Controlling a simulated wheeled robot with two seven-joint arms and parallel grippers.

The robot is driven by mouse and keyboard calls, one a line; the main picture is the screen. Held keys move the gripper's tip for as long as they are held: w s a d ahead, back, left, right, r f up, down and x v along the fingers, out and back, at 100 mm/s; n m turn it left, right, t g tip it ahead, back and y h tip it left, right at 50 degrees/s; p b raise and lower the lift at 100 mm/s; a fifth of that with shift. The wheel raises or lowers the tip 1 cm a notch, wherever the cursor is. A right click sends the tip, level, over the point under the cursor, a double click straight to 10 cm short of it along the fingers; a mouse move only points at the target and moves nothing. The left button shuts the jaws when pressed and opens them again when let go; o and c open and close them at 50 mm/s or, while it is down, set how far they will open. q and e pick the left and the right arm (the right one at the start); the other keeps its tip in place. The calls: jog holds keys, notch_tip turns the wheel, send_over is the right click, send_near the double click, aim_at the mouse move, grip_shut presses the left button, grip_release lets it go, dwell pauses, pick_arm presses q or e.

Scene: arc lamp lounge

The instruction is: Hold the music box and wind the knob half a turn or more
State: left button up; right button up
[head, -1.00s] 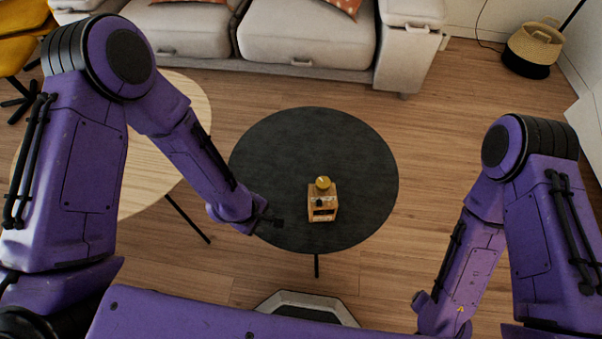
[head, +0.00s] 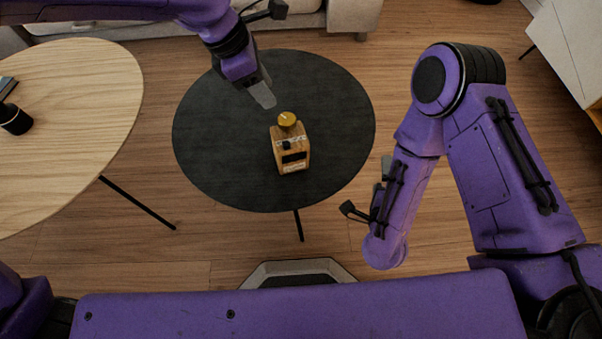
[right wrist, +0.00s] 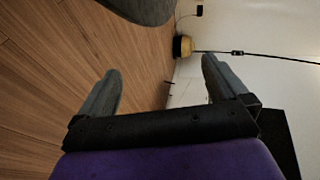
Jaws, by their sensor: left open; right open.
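The music box (head: 290,158) is a small wooden box standing upright on the round black table (head: 215,160). Its yellow knob (head: 287,119) is on top, and a dark opening shows in its front. My left gripper (head: 263,97) is above the table, just behind and left of the knob, apart from it. Its grey fingers point down toward the box; it is open and empty. My right gripper (right wrist: 160,85) shows in the right wrist view with its two fingers spread and nothing between them. In the head view it is right of the table, partly hidden by its arm.
A light wooden table (head: 70,120) stands at the left with a dark cup-like object (head: 14,119) on it. A sofa (head: 300,22) is behind the black table. A white cabinet (head: 570,45) is at the far right. The black table is otherwise clear.

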notch_tip(320, 180, up, 3)
jog(key=w+a+m+t+h, duration=0.1)
jog(key=m+t, duration=0.1)
jog(key=m, duration=0.3)
jog(key=m+t+y, duration=0.1)
jog(key=m+y, duration=0.7)
send_near(290, 143)
jog(key=f, duration=0.1)
jog(key=w+f, duration=0.1)
jog(key=f, duration=0.1)
jog(key=shift+w+d+f, duration=0.25)
jog(key=shift+w+d, duration=0.1)
jog(key=shift+w, duration=0.05)
jog(key=shift+a, duration=0.3)
jog(key=shift+y, duration=0.3)
jog(key=x, duration=1)
jog(key=shift+w, duration=0.2)
jog(key=shift+c, duration=0.3)
jog(key=c, duration=1.1)
